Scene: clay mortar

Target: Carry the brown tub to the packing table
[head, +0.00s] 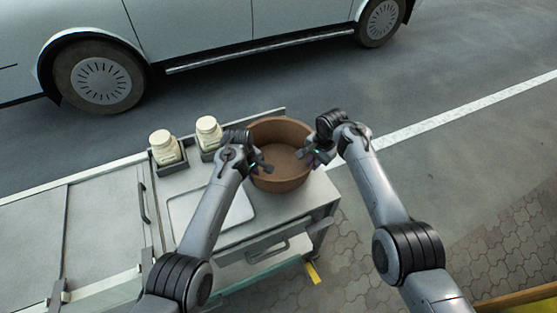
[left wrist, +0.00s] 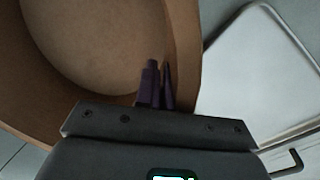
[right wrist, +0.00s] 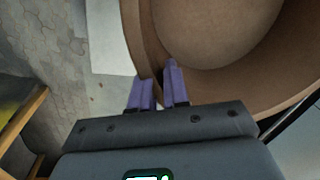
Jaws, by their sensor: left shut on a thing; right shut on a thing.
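The brown tub (head: 282,134) is a round, open, empty bowl on the right end of the grey counter (head: 290,214); I cannot tell whether its base touches the top. My left gripper (head: 259,166) is at the tub's left rim. In the left wrist view its fingers (left wrist: 156,88) are shut on the rim wall, beside the tub's inside (left wrist: 95,40). My right gripper (head: 312,156) is at the right rim. In the right wrist view its fingers (right wrist: 160,88) straddle the tub wall (right wrist: 145,40), shut on it. No separate packing table can be made out.
Two cream jars, one (head: 165,147) and another (head: 208,132), stand in dark holders left of the tub. A pale tray (head: 212,212) lies on the counter in front. A van (head: 200,30) is parked behind on the road. Paving (head: 500,245) is open at right.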

